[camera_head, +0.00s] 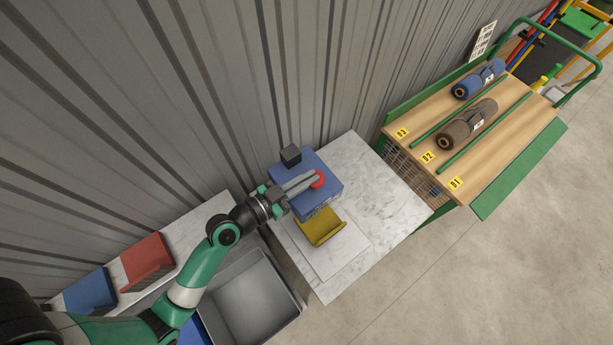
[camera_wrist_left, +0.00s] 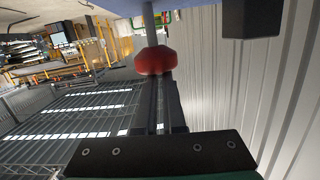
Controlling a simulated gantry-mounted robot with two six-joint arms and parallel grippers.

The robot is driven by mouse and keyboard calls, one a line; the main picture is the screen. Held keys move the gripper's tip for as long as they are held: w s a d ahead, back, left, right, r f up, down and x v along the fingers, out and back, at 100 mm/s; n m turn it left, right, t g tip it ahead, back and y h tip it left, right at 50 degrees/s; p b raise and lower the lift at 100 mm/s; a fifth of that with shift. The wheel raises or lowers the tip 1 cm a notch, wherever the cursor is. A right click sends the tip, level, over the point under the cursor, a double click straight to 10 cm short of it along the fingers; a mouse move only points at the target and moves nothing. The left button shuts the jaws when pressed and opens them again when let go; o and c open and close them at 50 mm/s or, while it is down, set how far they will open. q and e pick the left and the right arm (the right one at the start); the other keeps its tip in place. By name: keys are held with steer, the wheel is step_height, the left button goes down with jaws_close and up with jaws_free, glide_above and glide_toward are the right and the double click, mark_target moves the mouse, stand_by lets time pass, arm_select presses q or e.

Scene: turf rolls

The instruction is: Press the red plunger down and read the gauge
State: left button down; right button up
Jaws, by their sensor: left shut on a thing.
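The red plunger (camera_head: 319,179) is on a blue box (camera_head: 327,164) on the white marble-topped table. In the left wrist view, its red knob (camera_wrist_left: 155,60) sits at the fingertips, with a pale rod (camera_wrist_left: 150,22) running from it to the blue surface at the top edge. My left gripper (camera_head: 309,182) is shut on the knob. A small black block (camera_head: 290,155) stands on the box's back corner; it also shows in the left wrist view (camera_wrist_left: 250,18). I see no readable gauge face. My right gripper is not in view.
A yellow angled holder (camera_head: 320,228) stands on a white board in front of the box. A grey bin (camera_head: 250,290) is below my left arm. A wooden cart (camera_head: 480,125) with blue and brown rolls stands at right. The corrugated wall (camera_head: 220,80) is close behind.

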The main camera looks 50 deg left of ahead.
mark_target(306, 195)
arm_select(q)
steer(key=shift+g, duration=0.6)
steer(key=shift+s+d+f, duration=0.1)
steer(key=shift+s+f, duration=0.1)
steer(key=shift+f, duration=0.85)
steer(key=shift+s+d+f, duration=0.1)
steer(key=shift+s+f, duration=0.1)
steer(key=shift+f, duration=0.85)
steer(key=shift+t, duration=0.4)
steer(key=r+p, duration=0.1)
steer(key=r, duration=0.1)
steer(key=r+p, duration=0.1)
steer(key=r, duration=0.1)
steer(key=r+p, duration=0.1)
steer(key=r, duration=0.2)
steer(key=shift+w+p, duration=0.3)
steer(key=shift+w, duration=0.05)
steer(key=r+b+v, duration=0.1)
steer(key=b+v, duration=0.1)
steer(key=v, duration=0.8)
steer(key=shift+r, duration=0.25)
steer(key=shift+w+a, duration=0.1)
steer(key=shift+a, duration=0.05)
